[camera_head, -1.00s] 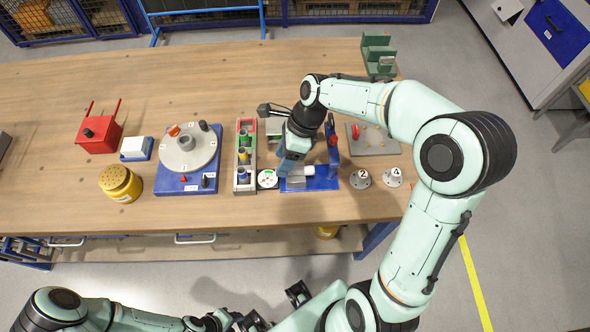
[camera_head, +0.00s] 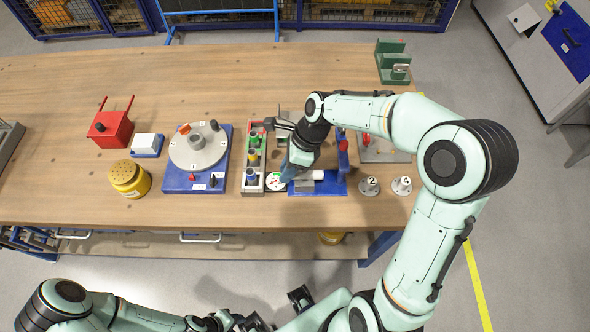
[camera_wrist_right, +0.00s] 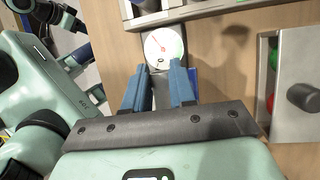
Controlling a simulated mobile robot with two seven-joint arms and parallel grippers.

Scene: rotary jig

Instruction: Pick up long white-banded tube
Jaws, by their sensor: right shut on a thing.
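My right gripper (camera_head: 285,175) reaches down beside the round white dial (camera_head: 275,181), at the left end of a blue fixture (camera_head: 326,188). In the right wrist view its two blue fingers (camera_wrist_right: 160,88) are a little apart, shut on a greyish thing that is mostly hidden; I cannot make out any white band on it. Several tubes stand in the grey rack (camera_head: 253,188) left of the dial. My left gripper (camera_head: 252,322) is at the bottom edge, only partly seen, off the table.
A turntable on a blue base (camera_head: 193,180) stands left of the rack. A yellow canister (camera_head: 128,178), a white block (camera_head: 147,143) and a red box (camera_head: 111,128) are further left. Grey numbered pegs (camera_head: 370,186) stand at the right.

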